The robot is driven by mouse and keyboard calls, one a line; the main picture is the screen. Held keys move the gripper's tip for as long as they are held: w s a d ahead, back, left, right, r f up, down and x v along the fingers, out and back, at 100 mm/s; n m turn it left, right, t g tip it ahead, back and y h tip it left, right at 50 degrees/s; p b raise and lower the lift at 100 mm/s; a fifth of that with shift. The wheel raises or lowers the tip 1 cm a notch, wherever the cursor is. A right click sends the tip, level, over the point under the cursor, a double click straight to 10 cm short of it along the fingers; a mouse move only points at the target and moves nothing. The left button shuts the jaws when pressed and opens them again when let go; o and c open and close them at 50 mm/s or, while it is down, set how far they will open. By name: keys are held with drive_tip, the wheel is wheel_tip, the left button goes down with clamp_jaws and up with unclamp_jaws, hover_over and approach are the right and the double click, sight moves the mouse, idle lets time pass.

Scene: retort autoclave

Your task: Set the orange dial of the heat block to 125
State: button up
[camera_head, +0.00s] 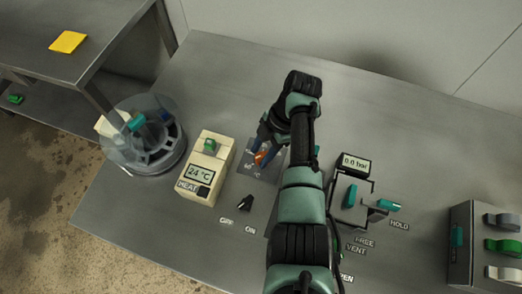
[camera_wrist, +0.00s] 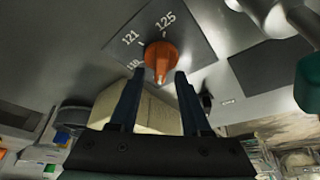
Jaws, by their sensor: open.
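The orange dial (camera_wrist: 162,58) sits on a dark scale plate (camera_wrist: 185,35) in the wrist view, with 121 and 125 legible above it. A pale mark on the dial faces down toward my gripper, away from 125. In the head view the dial (camera_head: 261,157) is partly hidden by my gripper (camera_head: 262,150). My gripper (camera_wrist: 158,76) is open, its two dark fingertips at either side of the dial's near end; I cannot tell if they touch it. The cream heat block (camera_head: 217,150) stands left of the plate and its display reads 24 °C.
A clear round vessel (camera_head: 143,135) stands at the left. A small black OFF/ON knob (camera_head: 245,203) is in front of the dial. A boxed valve unit with teal handles (camera_head: 351,195) and a 0.0 bar display (camera_head: 356,163) stand right of my arm.

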drive_tip(key=shift+f, duration=0.15)
clamp_jaws()
